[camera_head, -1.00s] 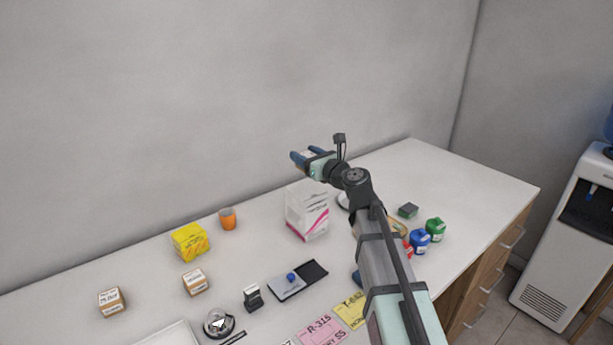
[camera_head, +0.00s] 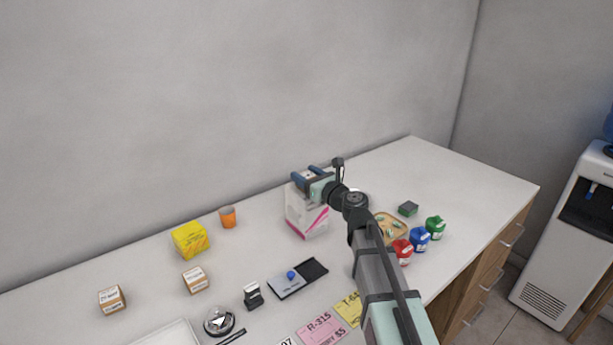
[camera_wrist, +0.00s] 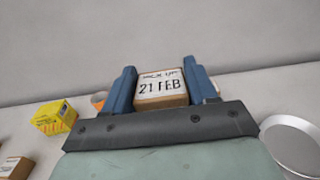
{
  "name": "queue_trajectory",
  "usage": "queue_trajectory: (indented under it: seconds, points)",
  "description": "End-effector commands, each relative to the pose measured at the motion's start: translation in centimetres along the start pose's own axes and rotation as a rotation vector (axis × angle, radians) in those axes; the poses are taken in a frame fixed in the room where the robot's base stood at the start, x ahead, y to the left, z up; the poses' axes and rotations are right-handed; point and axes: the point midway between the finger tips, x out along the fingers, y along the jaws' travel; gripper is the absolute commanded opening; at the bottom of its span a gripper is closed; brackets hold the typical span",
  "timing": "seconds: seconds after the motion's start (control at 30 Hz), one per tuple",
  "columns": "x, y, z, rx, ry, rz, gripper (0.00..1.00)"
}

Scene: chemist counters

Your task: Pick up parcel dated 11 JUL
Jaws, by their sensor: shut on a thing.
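My gripper (camera_head: 308,174) is shut on a small brown parcel and holds it in the air, over the white box with the pink stripe in the head view. In the wrist view the held parcel (camera_wrist: 161,92) sits between both blue fingers, and its white label reads 21 FEB. Two similar brown parcels with white labels stand on the counter: one at far left (camera_head: 112,299) and one nearer the middle (camera_head: 195,280). Their dates are too small to read surely. A labelled parcel (camera_wrist: 15,167) is partly cut off at the wrist view's left edge.
A yellow box (camera_head: 190,240) and an orange cup (camera_head: 228,217) stand at the back. The white box (camera_head: 307,218) is under my gripper. A dark tray (camera_head: 298,279), a stamp (camera_head: 253,296) and coloured containers (camera_head: 420,239) stand around. The counter's far right is clear.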

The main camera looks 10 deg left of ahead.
Motion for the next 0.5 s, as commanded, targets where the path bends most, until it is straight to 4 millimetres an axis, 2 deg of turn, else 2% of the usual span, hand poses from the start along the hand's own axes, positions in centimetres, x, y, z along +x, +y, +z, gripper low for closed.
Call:
queue_trajectory:
  seconds: [0.2,0.23,0.5]
  points:
    - [0.00,0.00,-0.28,0.000,0.001,0.000,0.20]
    - [0.00,0.00,-0.32,-0.001,0.001,0.000,0.58]
    - [0.01,0.00,-0.26,0.000,0.000,0.000,0.82]
